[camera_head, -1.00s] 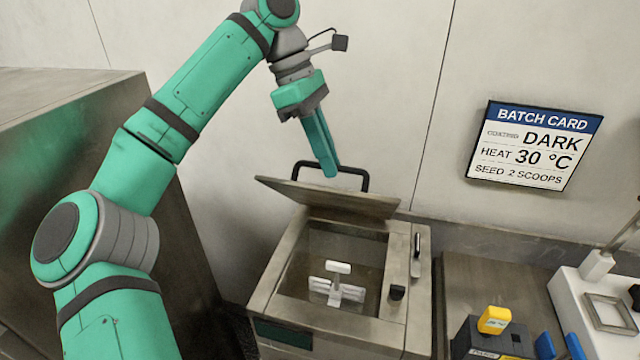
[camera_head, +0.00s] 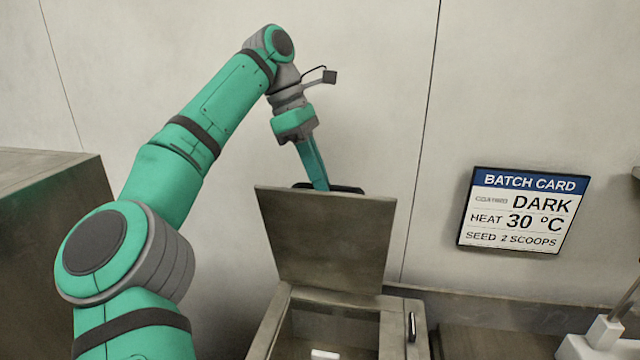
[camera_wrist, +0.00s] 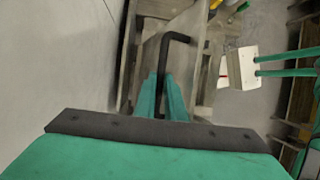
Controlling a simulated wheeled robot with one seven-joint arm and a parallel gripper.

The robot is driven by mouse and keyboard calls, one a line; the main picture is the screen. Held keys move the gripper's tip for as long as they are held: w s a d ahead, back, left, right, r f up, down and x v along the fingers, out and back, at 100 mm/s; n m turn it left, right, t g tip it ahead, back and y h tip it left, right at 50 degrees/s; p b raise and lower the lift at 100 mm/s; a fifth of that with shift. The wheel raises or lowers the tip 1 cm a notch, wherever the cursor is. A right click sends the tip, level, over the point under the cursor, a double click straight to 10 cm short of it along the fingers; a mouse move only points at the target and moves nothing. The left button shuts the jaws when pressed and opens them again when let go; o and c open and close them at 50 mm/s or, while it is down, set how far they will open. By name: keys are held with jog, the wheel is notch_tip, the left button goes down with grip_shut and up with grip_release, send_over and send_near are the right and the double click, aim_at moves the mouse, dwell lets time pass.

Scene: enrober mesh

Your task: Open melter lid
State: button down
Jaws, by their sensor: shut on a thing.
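The melter lid (camera_head: 325,238) stands steeply raised at the back of the melter (camera_head: 272,325), its inner face toward the head camera. The melter's opening shows below it, with a small white part (camera_head: 325,354) inside at the bottom edge of the picture. My gripper (camera_head: 322,188) reaches down behind the lid's top edge and is shut on the black lid handle (camera_head: 348,189). The lid hides the fingertips and most of the handle in the head view. In the wrist view the green fingers (camera_wrist: 164,98) are around the black handle bar (camera_wrist: 166,62).
The wall stands close behind the lid, with a batch card (camera_head: 523,209) on it at the right. A steel cabinet (camera_head: 50,190) is at the left. A worktop (camera_head: 480,340) lies right of the melter.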

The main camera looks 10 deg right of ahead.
jog(key=shift+w+a+f, duration=0.1)
jog(key=shift+w+f, duration=0.05)
jog(key=shift+f, duration=0.05)
jog(key=c, duration=1.8)
grip_release()
jog(key=shift+d+r, duration=0.15)
jog(key=shift+d, duration=0.1)
